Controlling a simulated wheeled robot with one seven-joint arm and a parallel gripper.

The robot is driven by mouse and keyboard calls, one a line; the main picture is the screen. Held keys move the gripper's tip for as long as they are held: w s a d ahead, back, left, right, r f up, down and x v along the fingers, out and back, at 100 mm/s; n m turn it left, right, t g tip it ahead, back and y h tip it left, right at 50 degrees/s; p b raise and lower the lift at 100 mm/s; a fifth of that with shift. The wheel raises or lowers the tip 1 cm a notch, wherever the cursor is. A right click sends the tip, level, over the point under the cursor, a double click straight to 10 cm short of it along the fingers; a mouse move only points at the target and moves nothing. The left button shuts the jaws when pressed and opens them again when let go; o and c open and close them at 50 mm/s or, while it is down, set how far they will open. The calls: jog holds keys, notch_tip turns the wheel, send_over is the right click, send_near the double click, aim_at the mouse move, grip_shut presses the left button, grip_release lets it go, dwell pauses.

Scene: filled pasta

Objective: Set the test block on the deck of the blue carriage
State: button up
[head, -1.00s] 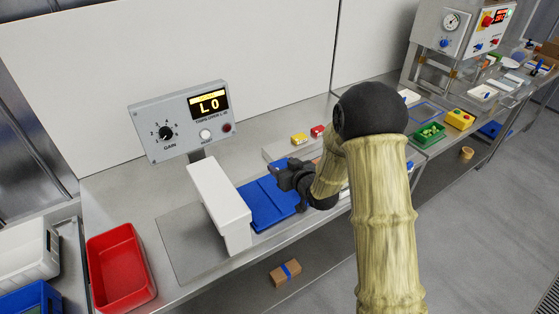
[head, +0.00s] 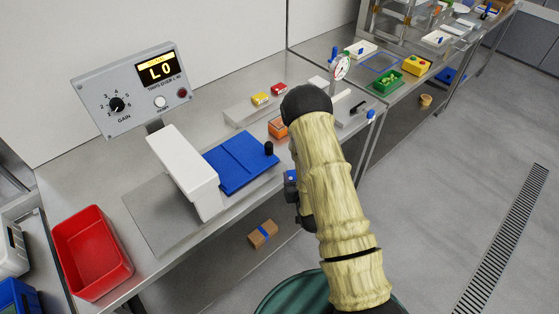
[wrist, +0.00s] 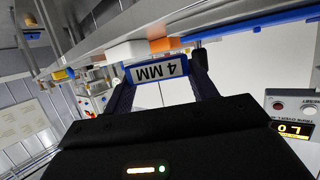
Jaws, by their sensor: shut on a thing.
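The test block (wrist: 160,70), blue-edged with a white face reading "4 MM", is held between the two dark fingers of my gripper (wrist: 162,82) in the wrist view. In the head view my gripper (head: 293,190) is partly hidden by my arm, low beside the bench's front edge. The blue carriage (head: 232,167) lies flat on the bench, to the upper left of my gripper and apart from it. Its deck is bare, with a black knob (head: 268,148) at its right corner. The carriage's blue edge (wrist: 250,38) also shows in the wrist view.
A white housing (head: 183,168) stands over the carriage's left end. Behind it is a grey display box (head: 130,88) reading "L0". An orange block (head: 278,127) sits near the carriage's right corner. A red bin (head: 92,250) is at the left. A brown box (head: 263,234) lies below the bench.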

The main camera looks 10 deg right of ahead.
notch_tip(320, 180, down, 9)
jog(key=d+b, duration=0.1)
jog(key=b, duration=0.5)
jog(key=shift+s+r+b, duration=0.15)
jog(key=shift+s+b, duration=0.2)
jog(key=shift+s, duration=0.1)
jog(key=shift+d, duration=0.15)
